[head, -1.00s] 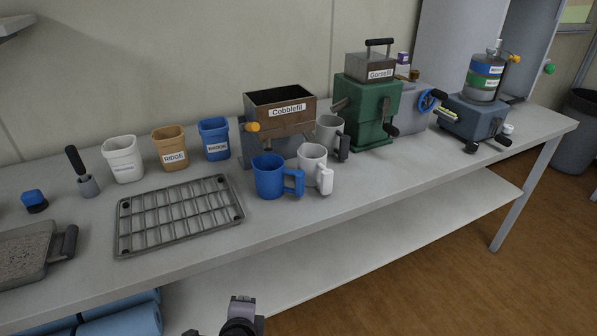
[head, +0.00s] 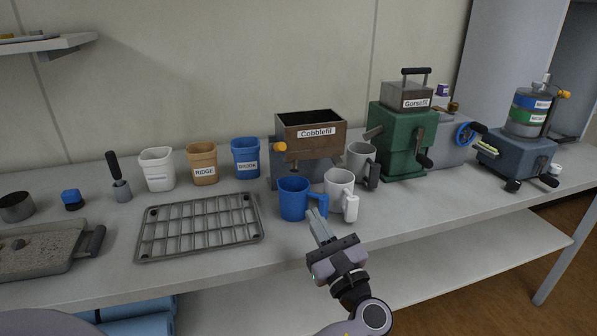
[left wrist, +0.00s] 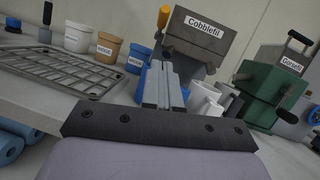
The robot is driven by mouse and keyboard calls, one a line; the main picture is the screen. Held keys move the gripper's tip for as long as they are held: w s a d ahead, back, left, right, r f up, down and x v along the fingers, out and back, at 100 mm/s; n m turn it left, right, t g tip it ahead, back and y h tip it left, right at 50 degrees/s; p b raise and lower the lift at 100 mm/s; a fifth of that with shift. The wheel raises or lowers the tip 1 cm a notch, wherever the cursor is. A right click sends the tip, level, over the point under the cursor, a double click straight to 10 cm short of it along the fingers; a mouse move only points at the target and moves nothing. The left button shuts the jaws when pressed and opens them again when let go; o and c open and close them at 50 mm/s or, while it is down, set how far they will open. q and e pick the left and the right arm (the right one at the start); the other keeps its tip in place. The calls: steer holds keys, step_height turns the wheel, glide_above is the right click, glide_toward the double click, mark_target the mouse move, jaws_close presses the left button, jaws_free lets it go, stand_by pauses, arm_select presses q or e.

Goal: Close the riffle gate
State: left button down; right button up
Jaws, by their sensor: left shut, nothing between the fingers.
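The riffle box labelled Cobblefil (head: 310,132) has a brown open-topped hopper on a grey body and stands at the back of the bench. A yellow-orange knob (head: 281,147) sticks out at its left front; I cannot tell whether the gate is open. The box (left wrist: 200,35) and knob (left wrist: 164,17) also show in the left wrist view. A blue mug (head: 294,198) and a white mug (head: 340,190) stand in front of it. My left gripper (head: 318,222) is shut and empty, in front of the mugs, pointing towards the box. My right gripper is not in view.
A wire rack (head: 198,228) lies left of the mugs. White, tan and blue labelled cups (head: 202,164) stand behind it. A grey mug (head: 361,161) stands right of the box, near the green Gorsefil machine (head: 397,140). The front strip of bench between rack and right end is mostly clear.

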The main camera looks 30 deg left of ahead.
arm_select(q)
steer(key=p, duration=0.2)
glide_toward(278, 147)
steer(key=w+a+f, duration=0.3)
steer(key=w, duration=0.1)
steer(key=r, duration=0.1)
steer(key=a+r+p, duration=0.1)
steer(key=r, duration=0.1)
steer(key=shift+a+r, duration=0.2)
steer(key=shift+a, duration=0.05)
steer(key=shift+w, duration=0.1)
